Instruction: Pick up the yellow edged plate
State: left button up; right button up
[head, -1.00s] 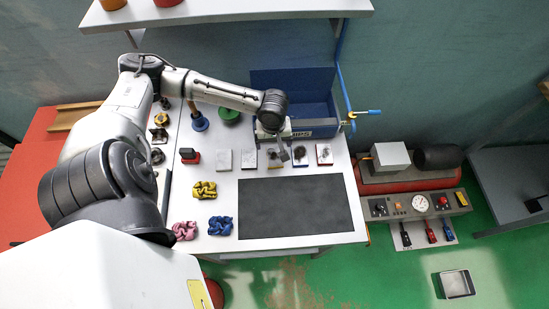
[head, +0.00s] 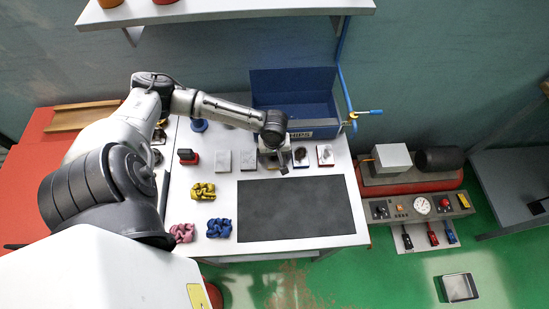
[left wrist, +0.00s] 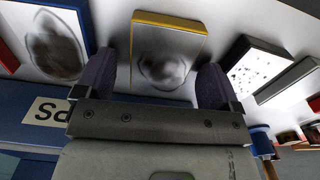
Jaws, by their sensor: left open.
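The yellow edged plate (left wrist: 165,55) is a small whitish rectangle with a dark round smudge and a yellow edge. In the left wrist view it lies between the two dark fingers of my left gripper (left wrist: 155,80), which is open and empty. In the head view my left gripper (head: 276,158) is over the row of plates and hides most of the yellow edged plate. I cannot tell whether the fingers touch it. My right gripper is not in view.
A blue-edged smudged plate (left wrist: 45,42) and a black-edged speckled plate (left wrist: 258,68) lie close on either side. A blue bin (head: 290,88) stands behind the row. A dark mat (head: 296,210) lies in front. Knotted yellow (head: 203,191) and blue (head: 219,227) pieces lie left of the mat.

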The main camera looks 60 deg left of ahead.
pick_arm(q)
jog(key=c, duration=1.3)
jog(key=shift+c, duration=0.4)
jog(key=shift+r, duration=0.15)
